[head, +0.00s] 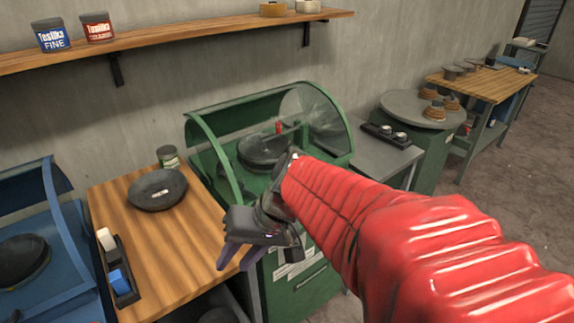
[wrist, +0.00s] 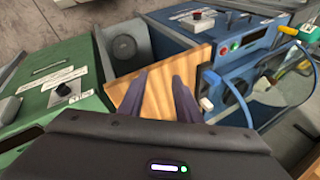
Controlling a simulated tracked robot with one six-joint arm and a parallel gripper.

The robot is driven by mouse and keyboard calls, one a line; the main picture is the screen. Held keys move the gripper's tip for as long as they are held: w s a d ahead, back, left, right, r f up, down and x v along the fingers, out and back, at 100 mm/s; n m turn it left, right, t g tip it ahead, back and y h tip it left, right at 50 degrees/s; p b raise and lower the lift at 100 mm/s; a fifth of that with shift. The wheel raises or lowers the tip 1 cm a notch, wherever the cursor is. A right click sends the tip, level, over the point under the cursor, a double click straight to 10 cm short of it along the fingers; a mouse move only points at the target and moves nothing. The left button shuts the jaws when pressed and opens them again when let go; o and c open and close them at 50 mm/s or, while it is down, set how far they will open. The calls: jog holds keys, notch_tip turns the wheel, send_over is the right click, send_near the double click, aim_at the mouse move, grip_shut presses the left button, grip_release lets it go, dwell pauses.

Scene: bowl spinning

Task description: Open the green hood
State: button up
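The green hood (head: 222,168) is a curved cover with a green frame and clear panels on the green machine (head: 300,282). It arches over a dark bowl (head: 264,150) and looks lowered, though my arm hides part of its front. My gripper (head: 240,257) is in front of the machine's left front corner, beside the wooden table and apart from the hood frame. In the wrist view its two purple fingers (wrist: 160,82) are apart with nothing between them. The green machine (wrist: 50,105) also shows at the left there; the hood cannot be made out in that view.
A wooden table (head: 140,225) left of the machine holds a dark bowl (head: 157,190), a can (head: 168,157) and a small black tray (head: 118,270). A blue machine (head: 45,210) stands farther left. A shelf (head: 180,38) runs above. Floor is clear at the right.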

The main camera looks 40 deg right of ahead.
jog(key=w+d+f+m+t+y, duration=0.1)
jog(key=w+d+m+t, duration=0.3)
jog(key=d, duration=0.4)
jog(key=w+d+f+m+t+y, duration=0.1)
jog(key=w+d+m+t, duration=0.3)
jog(key=d, duration=0.5)
jog(key=s+d+f+m+t+h, duration=0.1)
jog(key=d+m+t+h, duration=0.1)
jog(key=d, duration=0.8)
jog(key=s+d+f+m+t+h, duration=0.1)
jog(key=d+f+m+h, duration=0.1)
jog(key=d, duration=0.8)
jog(key=shift+d+f+m+t+h, duration=0.15)
jog(key=shift+f+m+t+h, duration=0.2)
jog(key=shift+m+h, duration=0.5)
jog(key=shift+w, duration=0.1)
jog(key=x, duration=1.3)
jog(key=shift+w+d+r, duration=0.1)
jog(key=shift+w, duration=0.2)
jog(key=shift+c, duration=0.4)
